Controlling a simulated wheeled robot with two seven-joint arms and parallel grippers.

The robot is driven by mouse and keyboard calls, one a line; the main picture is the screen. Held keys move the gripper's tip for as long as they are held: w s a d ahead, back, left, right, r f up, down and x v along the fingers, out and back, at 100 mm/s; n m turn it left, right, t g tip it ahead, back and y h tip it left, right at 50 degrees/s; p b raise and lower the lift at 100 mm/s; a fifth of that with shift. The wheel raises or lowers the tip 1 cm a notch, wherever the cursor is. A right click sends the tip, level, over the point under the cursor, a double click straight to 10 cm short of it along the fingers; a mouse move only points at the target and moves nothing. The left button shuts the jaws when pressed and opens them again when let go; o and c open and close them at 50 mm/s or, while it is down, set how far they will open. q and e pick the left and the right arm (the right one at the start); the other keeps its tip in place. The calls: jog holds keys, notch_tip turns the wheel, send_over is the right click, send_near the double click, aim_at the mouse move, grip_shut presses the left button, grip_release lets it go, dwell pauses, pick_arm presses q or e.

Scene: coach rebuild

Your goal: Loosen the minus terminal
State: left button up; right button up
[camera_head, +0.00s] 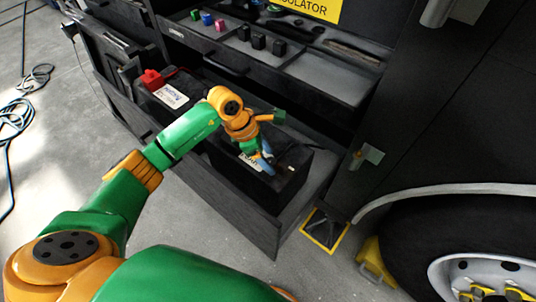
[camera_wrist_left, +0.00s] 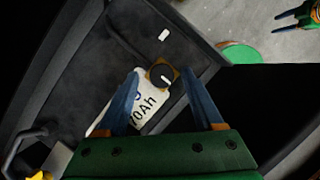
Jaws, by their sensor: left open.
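A black round knob on a brass-coloured square (camera_wrist_left: 161,74), which looks like the minus terminal, sits on the dark battery top beside a white label (camera_wrist_left: 143,104) reading 70Ah. A light mark on the knob slants across it. My left gripper (camera_head: 264,158) is over the near end of the battery (camera_head: 290,180) in the pulled-out tray. In the left wrist view its two blue fingers (camera_wrist_left: 167,97) are apart and empty, and the knob shows between and beyond their tips. In the head view my gripper hides the knob. What seems to be my right gripper (camera_wrist_left: 285,20) is partly visible at the upper right.
A red cap (camera_head: 151,79) stands on the tray's far left battery part. A shelf (camera_head: 300,72) with small coloured and black pieces is above. A wheel (camera_head: 460,240) stands at the right. A yellow chock (camera_head: 374,262) and a yellow-edged plate (camera_head: 325,229) are on the floor.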

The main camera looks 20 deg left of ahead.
pick_arm(q)
jog(key=shift+s+r, duration=0.1)
jog(key=shift+s, duration=0.05)
jog(key=c, duration=0.7)
grip_shut()
jog(key=n+t, duration=0.1)
jog(key=n, duration=0.2)
jog(key=shift+s+d+n+y, duration=0.1)
jog(key=shift+s+n+y, duration=0.05)
jog(key=shift+n+y, duration=0.2)
jog(key=n, duration=0.2)
jog(key=n+t+y, duration=0.1)
jog(key=n, duration=0.1)
jog(key=shift+d+n+y, duration=0.2)
jog(key=shift+n+y, duration=0.05)
jog(key=n+y, duration=0.1)
jog(key=n, duration=0.1)
jog(key=n+y+b, duration=0.1)
jog(key=n, duration=0.2)
jog(key=shift+d+t, duration=0.2)
jog(key=shift+t, duration=0.2)
jog(key=shift+d+n+y+b, duration=0.1)
jog(key=shift+n+y+b, duration=0.8)
jog(key=shift+n, duration=1.5)
